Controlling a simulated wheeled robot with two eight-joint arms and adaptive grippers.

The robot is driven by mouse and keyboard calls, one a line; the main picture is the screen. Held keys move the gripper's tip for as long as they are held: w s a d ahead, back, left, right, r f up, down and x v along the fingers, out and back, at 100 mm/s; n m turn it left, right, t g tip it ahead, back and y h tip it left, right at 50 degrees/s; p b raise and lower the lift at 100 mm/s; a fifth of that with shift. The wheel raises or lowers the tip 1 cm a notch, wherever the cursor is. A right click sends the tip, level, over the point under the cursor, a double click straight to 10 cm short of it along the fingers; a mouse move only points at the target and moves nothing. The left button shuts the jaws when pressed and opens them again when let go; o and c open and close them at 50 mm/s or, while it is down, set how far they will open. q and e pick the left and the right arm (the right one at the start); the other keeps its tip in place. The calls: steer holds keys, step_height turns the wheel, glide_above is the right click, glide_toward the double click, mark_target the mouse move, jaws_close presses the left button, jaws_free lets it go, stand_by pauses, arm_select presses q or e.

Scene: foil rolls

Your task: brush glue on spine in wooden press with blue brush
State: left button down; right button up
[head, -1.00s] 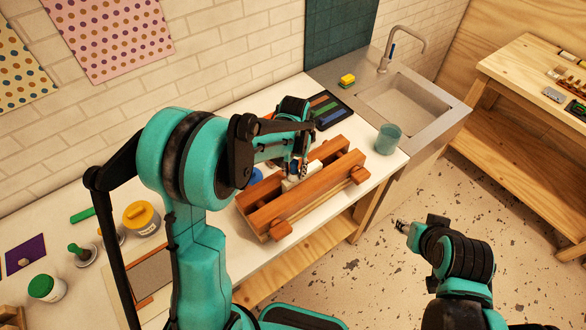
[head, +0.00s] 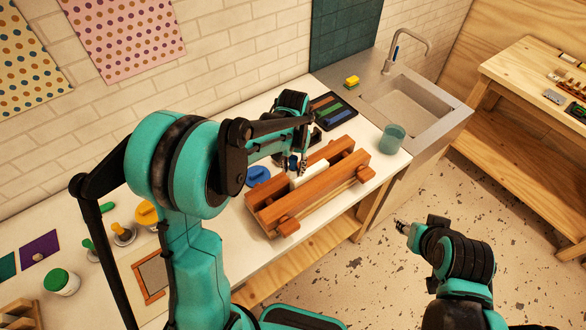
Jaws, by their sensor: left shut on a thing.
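The wooden press (head: 322,196) lies on the white counter, two long reddish-brown bars side by side. A white block with its spine upward (head: 312,173) sits between the bars. My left gripper (head: 297,166) is over the far side of the press, by the left part of the white block. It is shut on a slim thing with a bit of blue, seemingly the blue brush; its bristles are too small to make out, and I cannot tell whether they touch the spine. My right gripper (head: 402,227) hangs over the floor, away from the counter; its fingers are too small to judge.
A blue round lid or pot (head: 258,175) stands just left of the press. A dark tray with coloured strips (head: 333,111) lies behind it. A teal cup (head: 391,139) stands at the right near the sink (head: 408,104). A yellow-lidded jar (head: 146,212) is partly behind my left arm.

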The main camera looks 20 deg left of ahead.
mark_target(293, 159)
arm_select(q)
steer(key=shift+a+r+p, duration=0.1)
steer(key=shift+r+p, duration=0.4)
steer(key=shift+r, duration=0.45)
steer(key=shift+r+p, duration=0.55)
steer(key=shift+r, duration=0.4)
